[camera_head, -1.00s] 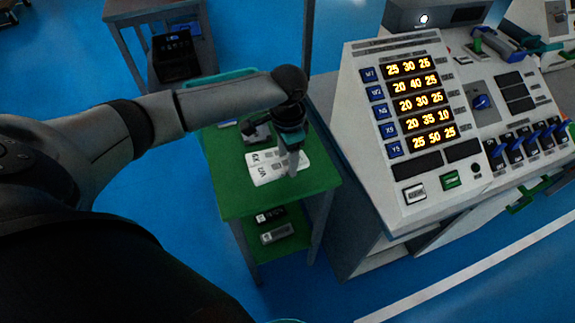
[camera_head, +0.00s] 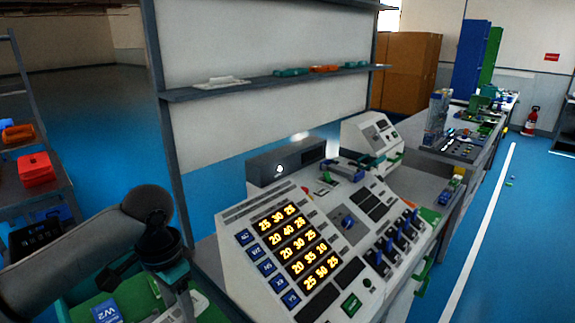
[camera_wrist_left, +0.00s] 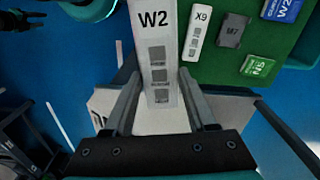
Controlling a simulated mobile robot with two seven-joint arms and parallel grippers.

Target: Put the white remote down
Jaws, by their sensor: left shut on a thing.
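The white remote (camera_wrist_left: 158,40), labelled W2 with grey squares on its face, lies between the two metal fingers of my left gripper (camera_wrist_left: 158,88) in the left wrist view. The gripper is shut on it. Behind it is a green table top (camera_wrist_left: 225,63); whether the remote touches the top I cannot tell. In the head view my left gripper (camera_head: 180,292) points down at the lower left, over the green table, and its fingertips are not clear.
On the green top lie a white X9 piece (camera_wrist_left: 203,30), a grey M7 piece (camera_wrist_left: 232,31), a green piece (camera_wrist_left: 257,67) and a blue W2 piece (camera_wrist_left: 283,8). A console (camera_head: 335,222) with lit numbers stands to the right. A shelf (camera_head: 255,86) rises behind.

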